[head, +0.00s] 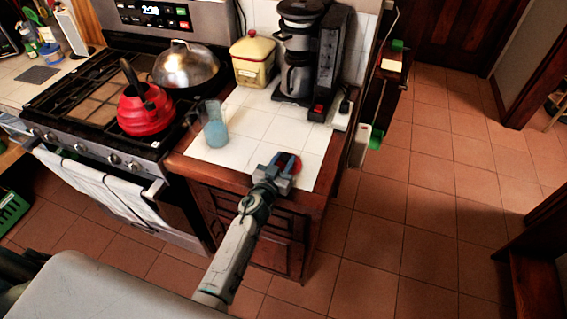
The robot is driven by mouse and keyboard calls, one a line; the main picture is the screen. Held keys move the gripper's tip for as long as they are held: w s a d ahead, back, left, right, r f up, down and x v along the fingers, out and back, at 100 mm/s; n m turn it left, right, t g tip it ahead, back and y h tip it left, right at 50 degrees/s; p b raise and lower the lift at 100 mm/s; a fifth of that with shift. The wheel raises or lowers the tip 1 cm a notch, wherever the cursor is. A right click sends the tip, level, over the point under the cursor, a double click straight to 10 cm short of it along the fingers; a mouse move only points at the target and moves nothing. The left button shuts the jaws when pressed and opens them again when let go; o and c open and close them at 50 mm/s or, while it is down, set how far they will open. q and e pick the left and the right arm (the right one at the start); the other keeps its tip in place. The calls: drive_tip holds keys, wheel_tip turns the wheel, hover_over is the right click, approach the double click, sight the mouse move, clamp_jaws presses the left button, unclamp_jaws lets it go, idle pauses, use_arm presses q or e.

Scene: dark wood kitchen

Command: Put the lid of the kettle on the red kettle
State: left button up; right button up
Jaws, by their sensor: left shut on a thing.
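The red kettle (143,116) stands on the front of the stove, with its black handle raised. Its top opening is hard to make out behind the handle. The small round red lid (291,160) is at the front right of the white tiled counter. My left gripper (284,168) is shut on the lid, partly covering it. I cannot tell whether the lid still touches the counter. My right gripper is not in view.
A glass with blue liquid (215,129) stands on the counter between the lid and the kettle. A domed pan (184,66), a yellow canister (254,62) and a coffee maker (303,50) stand behind. The counter tiles (254,121) in the middle are clear.

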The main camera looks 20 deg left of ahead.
use_arm(q)
drive_tip(key=o, duration=1.1)
drive_tip(key=shift+f, duration=0.15)
drive_tip(key=shift+c, duration=0.2)
